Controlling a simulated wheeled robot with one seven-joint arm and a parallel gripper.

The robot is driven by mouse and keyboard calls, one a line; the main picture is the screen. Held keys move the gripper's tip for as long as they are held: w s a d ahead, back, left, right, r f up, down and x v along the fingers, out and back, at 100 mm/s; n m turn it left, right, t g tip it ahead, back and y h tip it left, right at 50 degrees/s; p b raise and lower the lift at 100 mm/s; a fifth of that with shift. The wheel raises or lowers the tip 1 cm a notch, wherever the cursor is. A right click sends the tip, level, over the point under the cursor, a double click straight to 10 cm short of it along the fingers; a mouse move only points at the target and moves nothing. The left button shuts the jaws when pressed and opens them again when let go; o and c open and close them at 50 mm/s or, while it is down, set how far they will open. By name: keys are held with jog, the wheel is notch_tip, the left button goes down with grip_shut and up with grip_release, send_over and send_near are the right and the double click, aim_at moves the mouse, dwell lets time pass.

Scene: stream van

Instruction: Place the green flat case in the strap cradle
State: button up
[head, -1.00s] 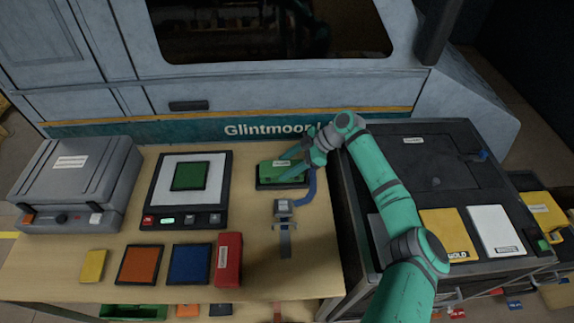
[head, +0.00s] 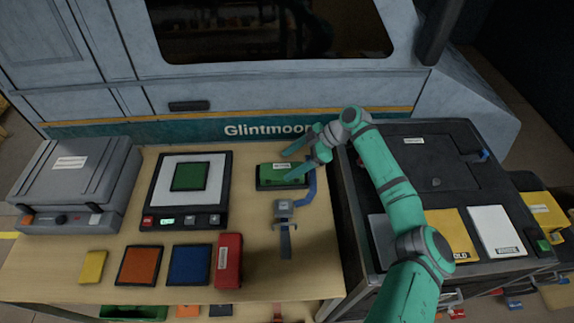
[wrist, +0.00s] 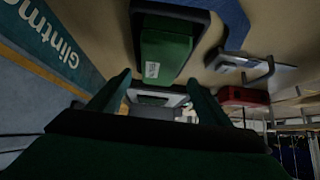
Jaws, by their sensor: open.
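The green flat case (head: 272,171), with a white label, lies flat on a dark, black-rimmed base that looks like the strap cradle (head: 262,186). A blue strap (head: 309,190) curves down beside its right side. In the wrist view the case (wrist: 165,50) sits within the dark rim of the cradle (wrist: 192,13). I cannot tell the exact height gap.
A grey buckle with a strap (head: 284,207) lies in front of the cradle. A scale (head: 187,190) with a green square stands left; a grey machine (head: 75,185) is beyond. A red box (head: 229,260) and blue (head: 189,264) and orange (head: 139,265) cases line the front. A black cabinet stands right.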

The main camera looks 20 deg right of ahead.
jog(key=v, duration=0.9)
jog(key=shift+d+r, duration=0.2)
jog(key=shift+r, duration=0.05)
jog(key=shift+s, duration=0.1)
